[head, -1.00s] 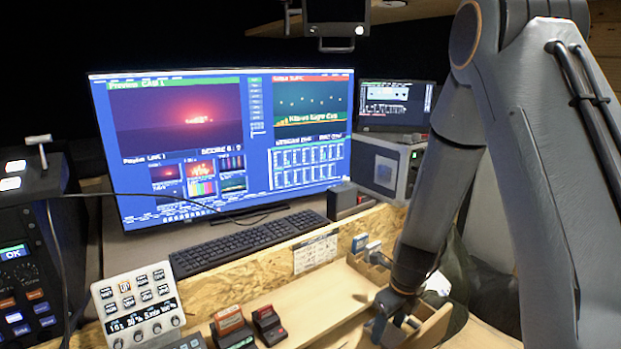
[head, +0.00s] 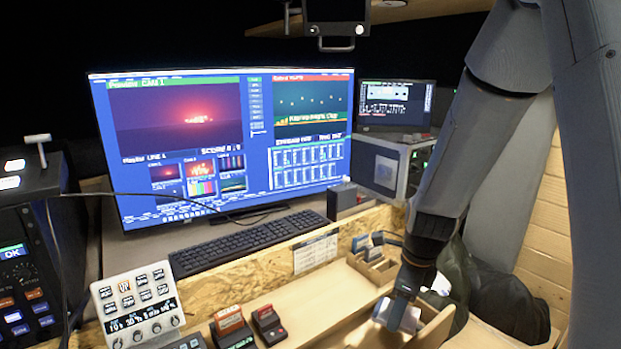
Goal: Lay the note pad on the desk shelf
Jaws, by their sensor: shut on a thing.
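My gripper (head: 398,314) is at the lower right, pointing down over the open wooden tray (head: 436,327). It is shut on a small pale thing, which I take to be the note pad; the fingers hide most of it, so its shape is unclear. The desk shelf (head: 318,292) is the light wooden surface left of my gripper, below the chipboard ledge. Its middle is bare. I cannot tell how high the held thing is above the tray.
A divided wooden holder (head: 372,265) with small items stands behind my gripper. Two small cartridge-like blocks (head: 232,325) (head: 268,323) and a white button panel (head: 137,305) are at the front left. A keyboard (head: 250,243) and monitor (head: 225,140) stand behind the ledge.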

